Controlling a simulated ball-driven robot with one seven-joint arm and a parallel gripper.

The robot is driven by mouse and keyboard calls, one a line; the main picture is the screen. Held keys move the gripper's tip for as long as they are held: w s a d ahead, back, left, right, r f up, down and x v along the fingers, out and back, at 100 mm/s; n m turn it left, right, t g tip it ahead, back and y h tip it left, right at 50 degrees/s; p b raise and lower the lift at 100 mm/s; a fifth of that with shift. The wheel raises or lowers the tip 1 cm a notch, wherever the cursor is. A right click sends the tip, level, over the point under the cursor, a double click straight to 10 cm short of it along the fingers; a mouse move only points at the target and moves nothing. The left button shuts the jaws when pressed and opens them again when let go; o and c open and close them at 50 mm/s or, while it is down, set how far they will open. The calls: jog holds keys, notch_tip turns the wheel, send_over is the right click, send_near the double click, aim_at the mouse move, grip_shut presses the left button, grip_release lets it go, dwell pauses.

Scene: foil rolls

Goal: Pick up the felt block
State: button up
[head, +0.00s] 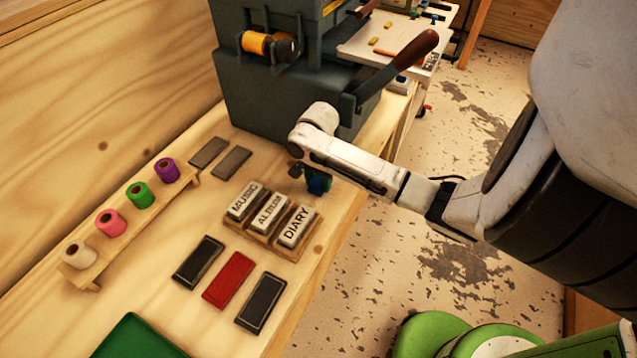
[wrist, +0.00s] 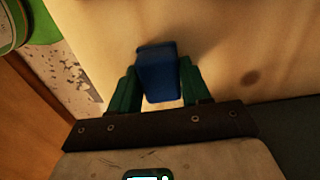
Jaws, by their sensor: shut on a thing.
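The felt block (wrist: 158,72) is blue and sits between the two green fingers of my gripper (wrist: 156,92) in the wrist view. The fingers are shut on its sides. In the head view my gripper (head: 308,174) is at the right edge of the workbench, just beyond the lettered blocks, and a small part of the blue block (head: 318,185) shows beneath it. I cannot tell whether the block touches the bench or is held above it.
Lettered blocks in a wooden tray (head: 232,224) stand close to my gripper. The dark press (head: 285,95) with its long handle (head: 405,60) stands behind. Dark and red flat pieces (head: 229,280) lie in front. A foil-roll rack (head: 135,222) is at the left.

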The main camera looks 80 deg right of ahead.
jog(key=shift+r, duration=0.1)
jog(key=shift+r, duration=0.6)
jog(key=s+a+r+p, duration=0.4)
jog(key=s+a+r, duration=0.4)
jog(key=a+r, duration=0.3)
jog(key=shift+s+r, duration=0.3)
jog(key=o, duration=0.4)
jog(key=shift+c, duration=1.3)
jog(key=shift+w, duration=0.15)
